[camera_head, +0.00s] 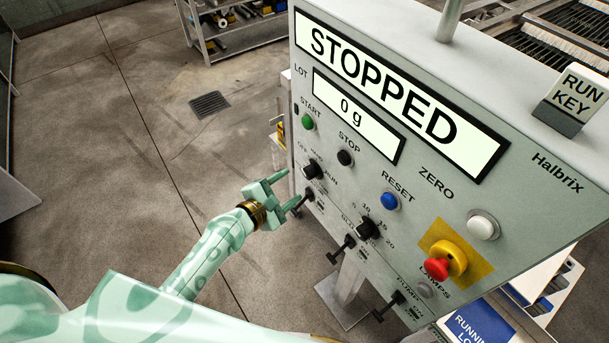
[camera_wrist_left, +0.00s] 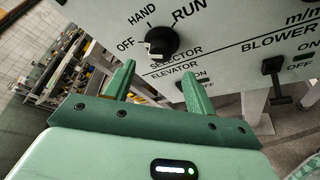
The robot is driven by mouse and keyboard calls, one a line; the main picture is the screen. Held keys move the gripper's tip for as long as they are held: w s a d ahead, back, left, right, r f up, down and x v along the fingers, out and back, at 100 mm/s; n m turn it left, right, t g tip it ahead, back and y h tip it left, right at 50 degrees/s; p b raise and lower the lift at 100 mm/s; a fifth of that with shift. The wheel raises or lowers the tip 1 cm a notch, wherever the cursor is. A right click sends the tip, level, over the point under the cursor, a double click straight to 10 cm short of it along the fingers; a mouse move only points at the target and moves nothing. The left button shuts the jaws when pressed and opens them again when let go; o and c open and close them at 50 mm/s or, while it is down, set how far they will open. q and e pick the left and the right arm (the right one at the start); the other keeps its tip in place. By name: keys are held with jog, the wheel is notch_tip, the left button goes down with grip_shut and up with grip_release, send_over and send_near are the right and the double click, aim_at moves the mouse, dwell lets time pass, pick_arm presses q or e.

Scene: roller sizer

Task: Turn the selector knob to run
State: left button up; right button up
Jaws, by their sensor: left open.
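The selector knob (camera_head: 312,170) is a black knob on the left side of the grey control panel, below the green START button. In the left wrist view the selector knob (camera_wrist_left: 161,42) sits among the labels OFF, HAND and RUN. Its pale mark is on the side toward OFF. My left gripper (camera_head: 294,186) is open and empty, just left of and slightly below the knob in the head view. In the left wrist view its fingertips (camera_wrist_left: 158,72) point at the panel just below the knob, apart from it. My right gripper is not in view.
The panel display (camera_head: 385,85) reads STOPPED, with 0 g below. Elevator and blower levers (camera_head: 342,248) stick out below the knob. A red emergency button (camera_head: 437,268) and a blue RESET button (camera_head: 390,201) are to the right.

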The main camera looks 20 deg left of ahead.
aim_at(306, 175)
pick_arm(q)
jog(key=b+x, duration=0.1)
jog(key=x, duration=0.5)
jog(key=shift+w+d+f, duration=0.1)
jog(key=shift+w+f, duration=0.05)
jog(key=shift+w, duration=0.05)
jog(key=shift+w+d, duration=0.15)
jog(key=shift+w, duration=0.2)
jog(key=c, duration=1)
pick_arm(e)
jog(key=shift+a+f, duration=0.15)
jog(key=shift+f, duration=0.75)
